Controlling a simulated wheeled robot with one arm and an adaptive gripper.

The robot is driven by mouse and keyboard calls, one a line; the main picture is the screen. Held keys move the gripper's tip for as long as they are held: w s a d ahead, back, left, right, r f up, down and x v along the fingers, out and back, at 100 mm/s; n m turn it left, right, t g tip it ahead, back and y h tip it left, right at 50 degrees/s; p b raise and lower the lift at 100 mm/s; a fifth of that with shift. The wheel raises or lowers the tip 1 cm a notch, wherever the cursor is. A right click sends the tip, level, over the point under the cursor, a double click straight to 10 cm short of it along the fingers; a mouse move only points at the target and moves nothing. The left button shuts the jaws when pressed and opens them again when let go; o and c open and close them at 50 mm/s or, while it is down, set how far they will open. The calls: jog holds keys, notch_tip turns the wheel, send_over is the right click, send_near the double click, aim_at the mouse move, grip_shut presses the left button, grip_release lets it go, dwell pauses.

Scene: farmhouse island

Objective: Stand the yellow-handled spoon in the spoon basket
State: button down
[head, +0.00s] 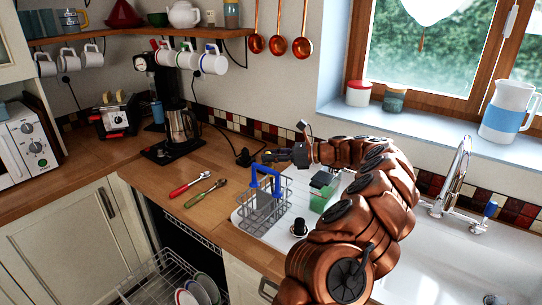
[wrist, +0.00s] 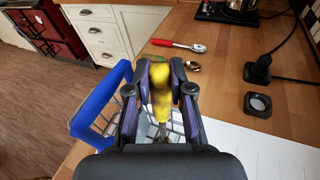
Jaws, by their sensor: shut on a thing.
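In the head view I cannot make out the spoon clearly. The spoon basket (head: 262,208) is a grey wire basket with a blue handle, on the white draining surface below my gripper. In the wrist view its blue handle (wrist: 100,105) is left of my fingers and its wires show behind them. I cannot tell whether the spoon is inside the basket.
A red-handled spoon (head: 190,184) and a green-handled spoon (head: 205,194) lie on the wooden counter to the left. A green sponge holder (head: 322,192) and a dark-topped stopper (head: 299,227) stand near the basket. A coffee maker (head: 178,130) stands behind, and the tap (head: 455,180) is at right.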

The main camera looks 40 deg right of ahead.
jog(key=c, duration=1)
grip_release()
jog(key=shift+o, duration=0.3)
jog(key=o, duration=0.6)
jog(key=shift+c, duration=0.2)
jog(key=shift+p+v, duration=2.75)
jog(key=shift+v, duration=4.25)
